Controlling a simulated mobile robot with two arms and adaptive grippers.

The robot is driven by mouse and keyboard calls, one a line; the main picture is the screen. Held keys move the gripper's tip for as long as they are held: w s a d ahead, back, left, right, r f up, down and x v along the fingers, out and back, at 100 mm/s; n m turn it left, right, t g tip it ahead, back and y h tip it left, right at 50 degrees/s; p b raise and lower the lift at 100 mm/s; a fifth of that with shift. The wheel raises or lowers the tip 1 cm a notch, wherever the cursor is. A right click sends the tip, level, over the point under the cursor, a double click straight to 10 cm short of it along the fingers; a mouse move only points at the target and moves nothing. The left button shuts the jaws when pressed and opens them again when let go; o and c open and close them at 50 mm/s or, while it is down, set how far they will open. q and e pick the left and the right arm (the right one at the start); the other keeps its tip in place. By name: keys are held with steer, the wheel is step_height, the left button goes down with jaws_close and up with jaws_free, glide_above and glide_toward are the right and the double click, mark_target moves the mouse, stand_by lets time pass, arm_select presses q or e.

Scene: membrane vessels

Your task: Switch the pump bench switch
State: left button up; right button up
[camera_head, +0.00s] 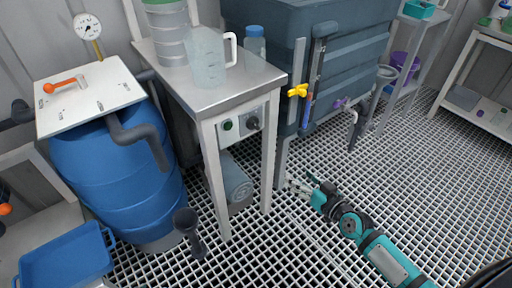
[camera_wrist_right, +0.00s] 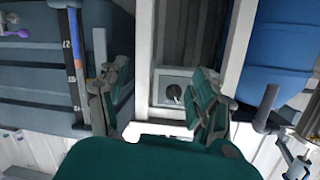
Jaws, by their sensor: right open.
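The pump bench (camera_head: 222,96) is a narrow metal table with white legs. Under its top is a grey switch box with a dark rotary switch (camera_head: 253,122) and a green button (camera_head: 228,125). My right gripper (camera_head: 298,183) is open and empty, low over the grating to the right of the bench and apart from it. In the right wrist view, the dark switch (camera_wrist_right: 174,92) on its light plate shows between the open fingers (camera_wrist_right: 157,92), beyond them and nearer the right finger. My left gripper is in neither view.
A blue barrel (camera_head: 115,165) stands left. A dark tank (camera_head: 340,65) with a yellow valve (camera_head: 298,91) stands behind my right gripper. Grating floor (camera_head: 440,190) is free at right.

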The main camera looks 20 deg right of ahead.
steer(key=a+r+t+y+b, duration=0.2)
steer(key=a+r, duration=0.1)
steer(key=r, duration=0.5)
steer(key=p, duration=0.1)
glide_toward(256, 128)
steer(key=w, duration=0.2)
steer(key=shift+n, duration=0.4)
steer(key=x, duration=0.7)
steer(key=shift+a+f+b, duration=0.1)
steer(key=shift+a+b, duration=0.15)
steer(key=shift+b, duration=0.05)
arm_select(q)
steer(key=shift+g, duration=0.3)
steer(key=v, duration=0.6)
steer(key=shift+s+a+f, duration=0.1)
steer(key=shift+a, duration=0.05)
arm_select(e)
steer(key=shift+w+a, duration=0.15)
steer(key=shift+w, duration=0.25)
steer(key=c, duration=1.2)
